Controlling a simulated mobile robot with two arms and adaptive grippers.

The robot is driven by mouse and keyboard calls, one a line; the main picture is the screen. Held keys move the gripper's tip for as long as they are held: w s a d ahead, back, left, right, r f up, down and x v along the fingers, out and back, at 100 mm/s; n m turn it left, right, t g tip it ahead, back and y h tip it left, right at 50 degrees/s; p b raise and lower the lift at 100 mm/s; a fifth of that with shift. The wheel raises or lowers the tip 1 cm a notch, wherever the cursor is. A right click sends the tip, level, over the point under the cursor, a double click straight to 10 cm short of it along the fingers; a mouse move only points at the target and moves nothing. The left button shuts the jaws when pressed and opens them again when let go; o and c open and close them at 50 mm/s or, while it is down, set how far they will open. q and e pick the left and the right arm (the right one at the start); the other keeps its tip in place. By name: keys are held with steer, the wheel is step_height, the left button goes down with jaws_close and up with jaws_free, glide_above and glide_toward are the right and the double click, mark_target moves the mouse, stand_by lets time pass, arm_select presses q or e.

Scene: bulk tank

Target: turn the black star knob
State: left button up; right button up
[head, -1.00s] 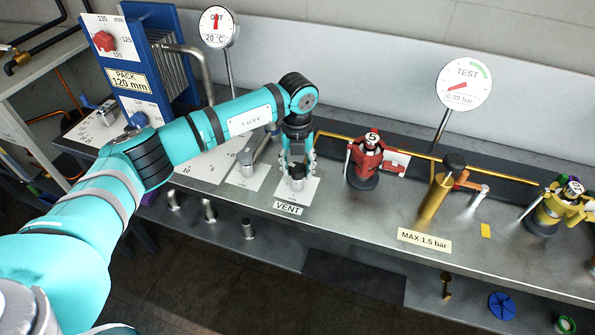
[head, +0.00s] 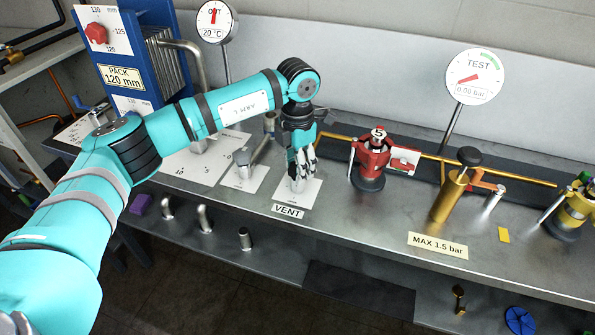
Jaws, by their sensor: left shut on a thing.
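The black star knob is at the VENT plate (head: 311,194) on the metal bench. My left gripper (head: 300,171) points down over it, its fingers shut around the knob's top. The fingers hide nearly all of the knob, so its turn angle cannot be read. A short silver stem (head: 297,185) shows just under the fingertips. The test gauge (head: 476,77) on the right has a red needle and reads about 0.00 bar. My right gripper is out of view.
Right of my left gripper stand a red valve (head: 371,160), a brass pump (head: 449,195) with a black top, and a yellow valve (head: 572,212). Left are a grey knob (head: 243,158) on a white plate and the blue plate pack (head: 148,55).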

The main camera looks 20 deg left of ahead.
arm_select(q)
steer(key=shift+w+r+m+b, duration=0.1)
steer(key=shift+m+b, duration=0.8)
steer(key=shift+m, duration=1)
steer(key=o, duration=1.2)
steer(key=shift+c, duration=0.2)
step_height(320, 180, up, 12)
